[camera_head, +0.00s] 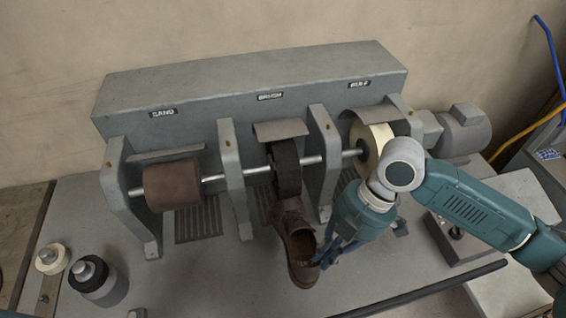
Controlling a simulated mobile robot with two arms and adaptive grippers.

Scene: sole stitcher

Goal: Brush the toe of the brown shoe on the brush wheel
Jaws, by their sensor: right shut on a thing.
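The brown shoe (296,240) is in the middle of the bench, in front of the machine. Its toe points to the black brush wheel (286,168), which sits on the shaft under the BRUSH label. The toe is right below the wheel's front; I cannot tell if they touch. My right gripper (325,254) comes in from the right and is shut on the shoe at its opening near the heel. The fingertips are partly hidden by the shoe. My left gripper is not in view.
The brown sanding drum (173,186) is to the left and the pale buffing wheel (371,145) to the right on the same shaft. Grey uprights (233,170) stand between them. Thread spools (97,280) stand at the front left. A dark bar (430,289) runs along the front right.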

